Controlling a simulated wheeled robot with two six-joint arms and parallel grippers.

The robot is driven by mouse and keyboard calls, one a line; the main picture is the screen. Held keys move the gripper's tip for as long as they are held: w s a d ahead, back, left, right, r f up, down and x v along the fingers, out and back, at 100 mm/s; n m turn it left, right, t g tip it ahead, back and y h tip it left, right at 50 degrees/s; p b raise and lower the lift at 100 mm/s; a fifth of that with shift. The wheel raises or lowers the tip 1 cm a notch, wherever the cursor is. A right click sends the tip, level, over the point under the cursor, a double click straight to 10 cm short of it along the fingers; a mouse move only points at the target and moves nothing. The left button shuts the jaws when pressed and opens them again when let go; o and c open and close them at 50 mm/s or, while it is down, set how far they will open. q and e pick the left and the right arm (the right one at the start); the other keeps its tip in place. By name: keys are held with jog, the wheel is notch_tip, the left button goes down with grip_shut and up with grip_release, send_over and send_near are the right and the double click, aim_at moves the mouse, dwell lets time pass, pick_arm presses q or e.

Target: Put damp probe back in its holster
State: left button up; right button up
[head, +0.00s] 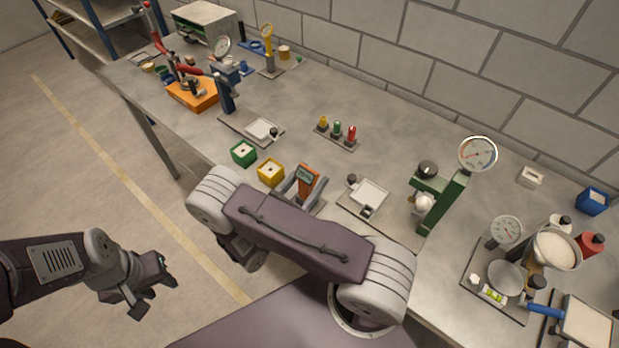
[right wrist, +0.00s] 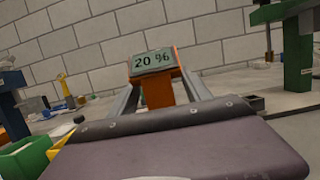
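The damp probe appears to be the orange device (head: 306,181) with a dark display near the table's front edge. In the right wrist view the display (right wrist: 153,60) reads "20 %" above a narrower orange body (right wrist: 158,92). My right gripper (head: 303,186) reaches it with its grey fingers on either side, and gaps show between fingers and body, so it looks open. The fingers (right wrist: 160,85) also show in the right wrist view. The probe's lower end is hidden, and I cannot make out the holster. My left gripper (head: 150,290) is empty, open, over the floor.
A green box (head: 243,153) and a yellow box (head: 270,173) stand close left of the probe. A white tray (head: 369,193) and a green gauge stand (head: 440,203) are to its right. A rack with three coloured bottles (head: 338,134) is behind.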

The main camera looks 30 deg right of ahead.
jog(key=b+v, duration=0.3)
jog(key=v, duration=0.6)
dwell(0.6)
